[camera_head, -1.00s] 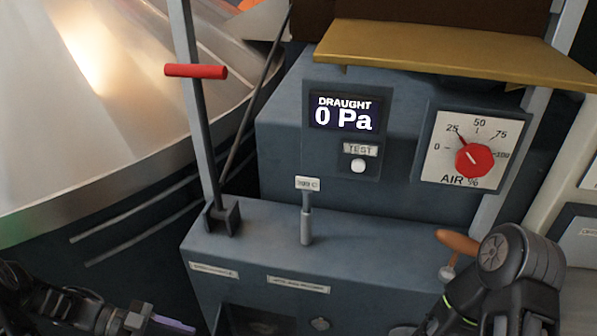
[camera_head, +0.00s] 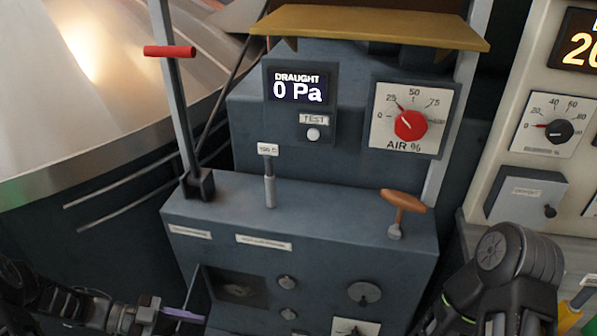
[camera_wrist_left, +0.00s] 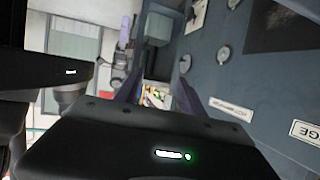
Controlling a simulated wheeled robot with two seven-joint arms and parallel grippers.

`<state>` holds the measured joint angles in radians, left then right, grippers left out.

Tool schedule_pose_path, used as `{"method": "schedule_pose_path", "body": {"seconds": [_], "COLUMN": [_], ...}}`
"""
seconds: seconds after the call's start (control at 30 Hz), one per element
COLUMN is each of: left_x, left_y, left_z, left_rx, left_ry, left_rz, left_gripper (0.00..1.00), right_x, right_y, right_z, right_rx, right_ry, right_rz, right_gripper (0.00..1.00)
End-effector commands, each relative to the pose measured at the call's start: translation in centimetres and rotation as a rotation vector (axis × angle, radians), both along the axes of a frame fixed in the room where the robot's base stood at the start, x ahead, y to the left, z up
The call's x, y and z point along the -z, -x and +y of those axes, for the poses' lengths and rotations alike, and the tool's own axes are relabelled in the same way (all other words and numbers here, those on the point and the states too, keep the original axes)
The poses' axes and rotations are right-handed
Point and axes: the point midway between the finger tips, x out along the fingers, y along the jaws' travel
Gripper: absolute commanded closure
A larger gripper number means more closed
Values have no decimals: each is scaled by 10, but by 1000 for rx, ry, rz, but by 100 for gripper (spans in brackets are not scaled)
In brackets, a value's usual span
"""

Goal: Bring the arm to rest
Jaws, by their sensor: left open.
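My left gripper (camera_head: 182,315) is at the lower left of the head view, low in front of the grey cabinet (camera_head: 330,225). Its purple-grey finger points right, near the cabinet's square opening. In the left wrist view the two fingers of my left gripper (camera_wrist_left: 156,85) stand apart with nothing between them; the cabinet front fills the right side. My right arm shows only as a dark rounded link (camera_head: 505,265) at the lower right of the head view; its gripper is out of view.
On the cabinet are a red-handled lever (camera_head: 170,51), a short rod (camera_head: 269,185), an orange-brown T-handle (camera_head: 403,200), a 0 Pa draught display (camera_head: 297,90) and a red air dial (camera_head: 410,124). A pale panel (camera_head: 500,150) stands right. A large metal drum (camera_head: 80,100) is left.

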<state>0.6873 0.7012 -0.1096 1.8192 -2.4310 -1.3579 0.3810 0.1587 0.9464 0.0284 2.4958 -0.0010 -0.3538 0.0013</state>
Motion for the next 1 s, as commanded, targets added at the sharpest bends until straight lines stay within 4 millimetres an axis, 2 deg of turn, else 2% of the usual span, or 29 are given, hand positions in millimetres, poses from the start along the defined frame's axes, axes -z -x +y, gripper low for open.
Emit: {"method": "schedule_pose_path", "body": {"seconds": [0.27, 0.47, 0.57, 0.67, 0.77, 0.83, 0.9, 0.97, 1.0], "left_x": [8, 23, 42, 77, 120, 152, 181, 202, 212], "left_y": [-49, -91, -110, -117, -103, -78, -43, -8, 17], "left_z": [-44, -79, -100, -120, -138, -148, -159, -166, -170], "left_rx": [-189, -401, -549, -723, -880, -973, -1049, -1098, -1127], "left_ry": [66, 104, 106, 72, 0, -74, -163, -244, -297], "left_rz": [-15, 35, 107, 244, 426, 571, 724, 849, 928], "left_gripper": [54, 54, 54, 54, 54, 54, 54, 54, 54], "right_x": [9, 17, 23, 31, 38, 43, 47, 51, 53], "right_y": [0, -1, -1, -1, -1, -1, -1, -1, -1], "right_z": [0, 0, 0, 0, 0, 0, 0, 0, 0], "right_rx": [-1, -1, 0, 0, 0, 0, 1, 1, 1], "right_ry": [0, 0, -1, 0, -1, -1, 0, 0, 0], "right_rz": [-1, -1, -2, -2, -3, -3, -4, -4, -4], "right_gripper": [64, 64, 64, 64, 64, 64, 64, 64, 64]}}
